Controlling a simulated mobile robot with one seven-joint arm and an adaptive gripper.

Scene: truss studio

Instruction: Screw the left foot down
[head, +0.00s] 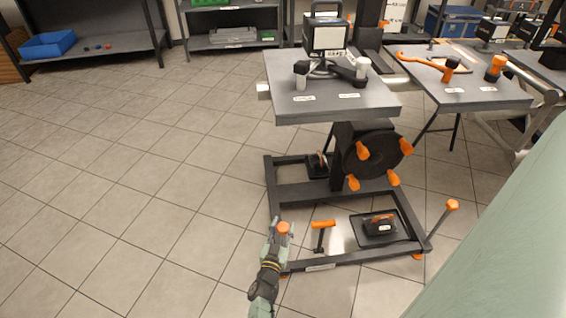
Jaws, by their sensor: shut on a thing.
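The left foot has an orange knob (283,228) at the front left corner of the dark stand frame (340,258). My gripper (280,226) reaches in from below and is shut on this knob. Its fingers and wrist hide part of the knob and the frame corner. A small orange piece of the foot shows low at the corner, by the floor. At the front right corner, a rod with an orange end (452,205) leans outward, with an orange foot (417,256) at the floor.
An orange T-handle (323,224) stands just right of my gripper. A black tray (379,229) with a dark box lies inside the frame. A wheel with orange handles (375,157) sits under the grey tabletop (330,102). The tiled floor at left is clear.

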